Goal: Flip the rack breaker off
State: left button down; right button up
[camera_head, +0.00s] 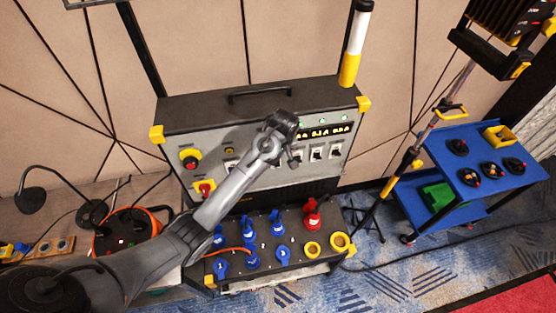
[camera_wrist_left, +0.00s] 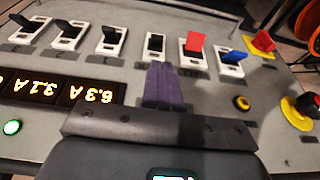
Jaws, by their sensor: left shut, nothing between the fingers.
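The grey breaker panel (camera_head: 218,148) is on the front of a black case with yellow corners. Its row of rocker switches shows partly in the head view, with white-framed switches (camera_head: 317,153) right of my arm. The wrist view shows several black switches, one red switch (camera_wrist_left: 194,43) and one blue switch (camera_wrist_left: 232,57). I cannot read which is the rack breaker. My left gripper (camera_head: 294,160) is at the panel, shut and empty. In the wrist view its fingertips (camera_wrist_left: 163,68) are just below a black switch (camera_wrist_left: 155,44); contact is unclear. My arm hides the middle switches.
A red emergency button (camera_head: 190,158) and a red-yellow rotary switch (camera_head: 204,188) are left on the panel. Amber displays (camera_head: 320,133) are above the right switches. Blue and red plugs (camera_head: 312,213) stand on the lower box. A blue cart (camera_head: 470,185) is at the right.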

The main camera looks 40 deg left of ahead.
aim_at(278, 165)
pick_arm(q)
jog(key=shift+w+r, duration=0.3)
jog(key=shift+r, duration=0.2)
jog(key=shift+p+x, duration=0.95)
jog(key=shift+x, duration=4.05)
jog(key=shift+w, duration=0.15)
